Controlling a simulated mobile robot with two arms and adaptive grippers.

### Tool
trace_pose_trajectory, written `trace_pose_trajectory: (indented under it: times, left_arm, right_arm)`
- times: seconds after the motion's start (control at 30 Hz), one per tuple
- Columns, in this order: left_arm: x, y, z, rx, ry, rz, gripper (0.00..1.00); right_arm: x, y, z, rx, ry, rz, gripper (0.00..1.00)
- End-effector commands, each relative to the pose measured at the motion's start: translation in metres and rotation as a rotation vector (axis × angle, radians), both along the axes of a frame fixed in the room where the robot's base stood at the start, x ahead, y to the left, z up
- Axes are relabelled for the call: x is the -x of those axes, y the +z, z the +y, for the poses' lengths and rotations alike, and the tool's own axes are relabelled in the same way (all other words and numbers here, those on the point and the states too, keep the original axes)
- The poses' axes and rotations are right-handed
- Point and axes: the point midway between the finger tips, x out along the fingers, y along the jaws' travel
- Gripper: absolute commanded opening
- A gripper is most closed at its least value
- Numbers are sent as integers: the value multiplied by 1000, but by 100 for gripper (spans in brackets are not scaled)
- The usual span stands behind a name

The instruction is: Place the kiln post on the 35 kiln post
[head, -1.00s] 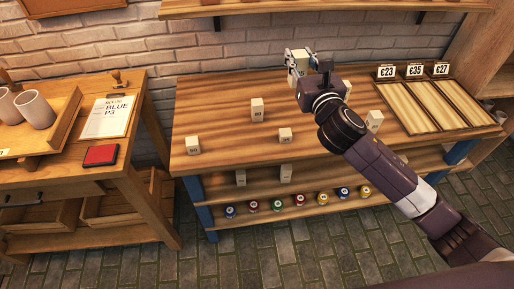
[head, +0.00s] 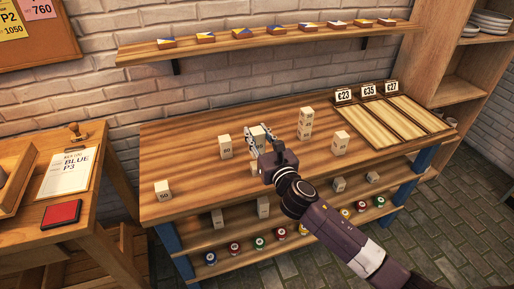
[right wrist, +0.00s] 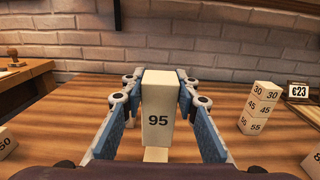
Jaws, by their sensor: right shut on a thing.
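My right gripper (head: 257,141) is shut on a tall cream kiln post, held upright between its fingers. In the right wrist view the held kiln post (right wrist: 158,110) reads 95. A short cream block (head: 254,168) stands on the table below the gripper, partly hidden by it; its number is not legible. In the right wrist view that short block (right wrist: 156,154) shows just below the foot of the held post. I cannot tell whether the two touch. My left gripper is not in view.
A post (head: 225,146) and a 50 post (head: 162,190) stand to the left on the table. A stack reading 30, 45 and 55 (right wrist: 258,108) and another post (head: 341,143) stand to the right. Price-tagged trays (head: 405,117) lie at the far right.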

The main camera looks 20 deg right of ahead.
Motion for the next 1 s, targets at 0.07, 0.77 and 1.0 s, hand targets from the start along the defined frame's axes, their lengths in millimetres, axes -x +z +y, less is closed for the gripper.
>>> trace_pose_trajectory:
  times: [0.07,0.77,1.0]
  left_arm:
    - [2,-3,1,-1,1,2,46]
    - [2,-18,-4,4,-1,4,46]
    - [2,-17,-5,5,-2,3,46]
  right_arm:
    - [0,-7,0,-1,-2,0,0]
    - [0,-48,0,2,-1,1,29]
    - [0,-47,0,1,-1,1,45]
